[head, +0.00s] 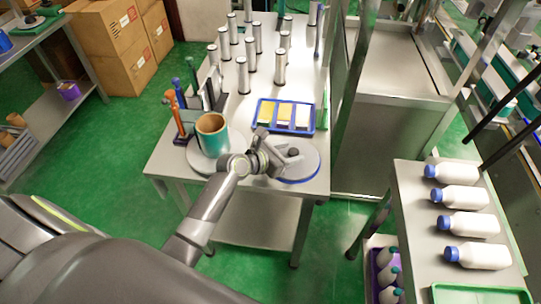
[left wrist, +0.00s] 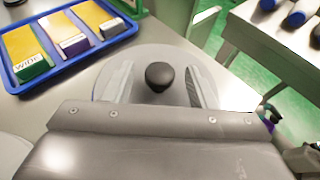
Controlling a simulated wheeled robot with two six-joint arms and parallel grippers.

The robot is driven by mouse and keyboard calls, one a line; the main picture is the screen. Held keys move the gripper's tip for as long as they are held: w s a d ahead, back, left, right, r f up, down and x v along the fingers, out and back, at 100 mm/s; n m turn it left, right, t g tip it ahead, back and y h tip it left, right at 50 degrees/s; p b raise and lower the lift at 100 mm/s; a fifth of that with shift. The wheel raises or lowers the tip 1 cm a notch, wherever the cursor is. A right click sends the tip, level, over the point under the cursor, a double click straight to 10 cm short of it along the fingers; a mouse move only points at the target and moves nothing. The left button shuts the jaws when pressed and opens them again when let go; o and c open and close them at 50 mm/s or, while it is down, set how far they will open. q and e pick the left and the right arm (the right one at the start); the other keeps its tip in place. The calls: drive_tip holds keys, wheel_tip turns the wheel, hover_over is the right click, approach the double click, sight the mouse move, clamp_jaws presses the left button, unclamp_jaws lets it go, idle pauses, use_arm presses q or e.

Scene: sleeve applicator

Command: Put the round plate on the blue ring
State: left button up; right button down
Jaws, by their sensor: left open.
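The round plate (head: 308,167) is a flat grey disc with a black knob, lying at the near right corner of the metal table. It also shows in the left wrist view (left wrist: 150,57), with the knob upright near its middle. A blue edge of the ring (head: 300,182) shows along the plate's near rim; the plate hides most of the ring. My left gripper (head: 292,154) is open over the plate. In the left wrist view its two fingers (left wrist: 160,85) stand on either side of the knob, apart from it. My right gripper is out of view.
A blue tray (head: 256,126) with yellow and white blocks lies just behind the plate. A teal and brown cup (head: 212,138) stands on a grey disc to the left. Several metal cylinders (head: 243,75) stand farther back. White bottles (head: 470,224) lie on the right table.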

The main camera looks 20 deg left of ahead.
use_arm(q)
drive_tip(key=v, duration=1)
